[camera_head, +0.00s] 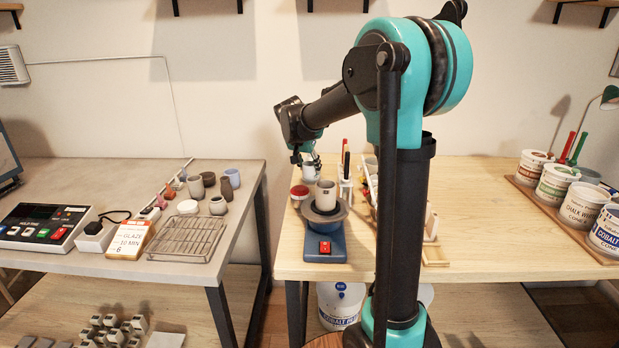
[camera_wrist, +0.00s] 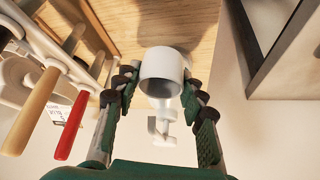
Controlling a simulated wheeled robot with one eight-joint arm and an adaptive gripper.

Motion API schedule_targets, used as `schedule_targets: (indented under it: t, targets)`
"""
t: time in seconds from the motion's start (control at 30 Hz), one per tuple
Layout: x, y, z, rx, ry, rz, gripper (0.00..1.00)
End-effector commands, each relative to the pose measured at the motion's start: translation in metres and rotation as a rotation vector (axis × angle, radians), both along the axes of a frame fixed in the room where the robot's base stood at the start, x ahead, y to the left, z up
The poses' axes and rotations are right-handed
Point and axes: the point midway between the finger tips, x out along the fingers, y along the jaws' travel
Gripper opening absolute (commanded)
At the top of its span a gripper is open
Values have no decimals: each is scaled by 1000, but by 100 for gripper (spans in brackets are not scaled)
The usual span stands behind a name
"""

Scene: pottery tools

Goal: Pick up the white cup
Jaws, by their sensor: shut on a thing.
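The white cup (camera_wrist: 161,66) is between the fingers of my gripper (camera_wrist: 160,88) in the wrist view, its round side facing the camera. The dark fingertips press on it from both sides, and my gripper is shut on it. In the head view, the white cup (camera_head: 309,171) shows below my gripper (camera_head: 304,158), near the back of the wooden table. The arm hides part of that area. I cannot tell clearly whether the cup is clear of the tabletop.
A pottery wheel (camera_head: 325,244) with a pale cup (camera_head: 325,195) on it stands in front of my gripper. A red-topped jar (camera_head: 299,191) and a tool holder (camera_head: 345,188) are close by. Paint buckets (camera_head: 555,184) line the right side. A wire rack (camera_head: 188,239) lies on the left table.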

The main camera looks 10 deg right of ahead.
Motion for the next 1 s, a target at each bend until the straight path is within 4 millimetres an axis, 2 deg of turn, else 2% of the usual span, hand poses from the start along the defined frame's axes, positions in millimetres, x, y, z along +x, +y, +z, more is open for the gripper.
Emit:
schedule_targets:
  t: [0.03,0.7,1.0]
  targets:
    - [0,0,10,0,0,0,11]
    - [29,147,7,0,0,4,11]
    - [37,185,7,0,0,1,11]
